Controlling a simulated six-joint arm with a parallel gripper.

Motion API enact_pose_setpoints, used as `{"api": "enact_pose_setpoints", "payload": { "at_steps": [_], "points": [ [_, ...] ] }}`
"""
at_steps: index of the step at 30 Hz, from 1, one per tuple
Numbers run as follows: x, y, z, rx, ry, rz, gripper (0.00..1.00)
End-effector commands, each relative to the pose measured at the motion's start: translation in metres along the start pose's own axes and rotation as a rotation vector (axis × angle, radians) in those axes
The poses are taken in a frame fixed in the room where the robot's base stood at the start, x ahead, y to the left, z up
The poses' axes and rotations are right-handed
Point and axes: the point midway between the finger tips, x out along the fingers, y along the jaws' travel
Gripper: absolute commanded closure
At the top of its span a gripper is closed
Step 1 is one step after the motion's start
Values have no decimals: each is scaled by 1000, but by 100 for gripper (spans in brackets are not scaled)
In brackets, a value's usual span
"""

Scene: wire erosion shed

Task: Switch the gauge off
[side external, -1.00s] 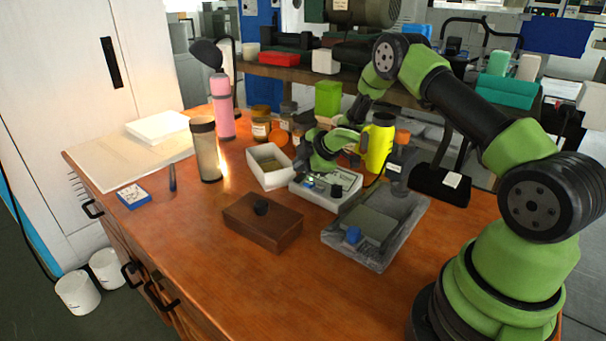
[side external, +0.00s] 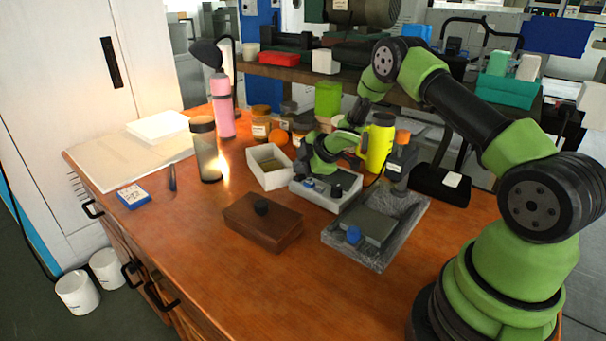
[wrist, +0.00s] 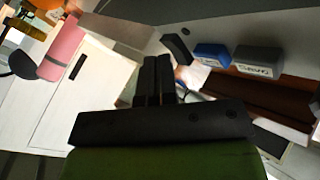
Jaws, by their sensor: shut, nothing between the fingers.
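The gauge is not clearly visible in the wrist view.
A white open tray (side external: 268,180) stands close left of the box. A wooden box (side external: 262,228) with a black knob is in front, and a grey stone-like tray (side external: 375,256) is front right. A yellow bottle (side external: 378,150) and jars stand behind. The front table is clear.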

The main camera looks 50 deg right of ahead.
Motion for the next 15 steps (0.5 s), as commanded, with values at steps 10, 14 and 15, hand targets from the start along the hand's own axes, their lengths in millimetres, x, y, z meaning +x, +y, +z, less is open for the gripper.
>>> {"api": "enact_pose_setpoints", "payload": {
  "at_steps": [10, 14, 15],
  "points": [
    [-6, 5, -4, 0, 1, 2, 100],
    [-10, 7, -7, -1, 0, 1, 100],
    [-10, 8, -8, 0, 0, 1, 100]
  ]
}}
